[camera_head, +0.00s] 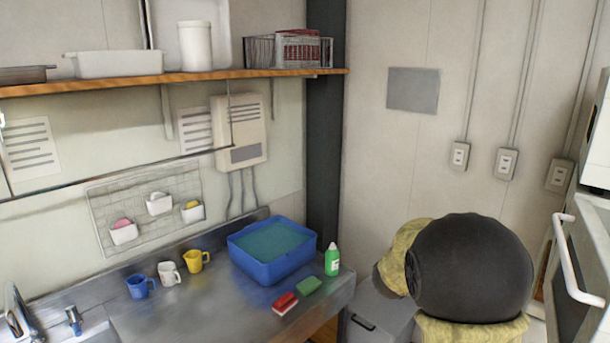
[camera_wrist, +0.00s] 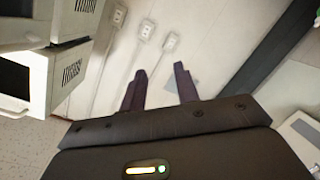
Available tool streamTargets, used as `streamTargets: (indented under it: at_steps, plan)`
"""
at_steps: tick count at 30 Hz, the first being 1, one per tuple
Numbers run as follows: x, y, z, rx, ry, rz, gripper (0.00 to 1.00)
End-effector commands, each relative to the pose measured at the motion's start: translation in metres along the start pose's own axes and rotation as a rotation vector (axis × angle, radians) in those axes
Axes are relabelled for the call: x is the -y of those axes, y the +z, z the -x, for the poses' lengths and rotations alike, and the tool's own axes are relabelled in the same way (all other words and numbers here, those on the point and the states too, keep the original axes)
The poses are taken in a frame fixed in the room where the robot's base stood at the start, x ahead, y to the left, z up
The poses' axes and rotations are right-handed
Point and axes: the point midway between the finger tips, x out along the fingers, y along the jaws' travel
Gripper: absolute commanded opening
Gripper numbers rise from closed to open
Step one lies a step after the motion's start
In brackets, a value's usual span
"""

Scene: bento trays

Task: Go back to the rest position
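In the wrist view my gripper (camera_wrist: 160,70) shows two dark fingers standing apart with nothing between them. It is open and empty, and the pale wall with its outlets lies beyond the fingertips. In the head view the dark rounded part and yellowish covers of my arm fill the lower right. My fingers cannot be made out there. The arm is right of the metal counter (camera_head: 215,310) and appears apart from the things on it.
A blue tub (camera_head: 265,273), green bottle (camera_head: 332,260), red sponge (camera_head: 284,303), green sponge (camera_head: 309,285) and blue (camera_head: 139,286), white (camera_head: 169,273) and yellow (camera_head: 196,261) mugs stand on the counter. A white-handled appliance (camera_head: 580,265) is at far right. A wooden shelf (camera_head: 200,76) hangs above.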

Motion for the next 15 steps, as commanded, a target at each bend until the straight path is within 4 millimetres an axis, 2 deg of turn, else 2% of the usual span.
streamTargets:
  at_steps: [3, 8, 12, 15]
  plan:
    - [0.035, 0.012, 0.025, -0.002, -0.233, -0.085, 0.31]
    - [0.078, 0.043, 0.075, 0.092, -0.532, -0.167, 0.31]
    - [0.103, 0.084, 0.131, 0.256, -0.744, -0.195, 0.31]
    - [0.11, 0.121, 0.173, 0.41, -0.853, -0.187, 0.31]
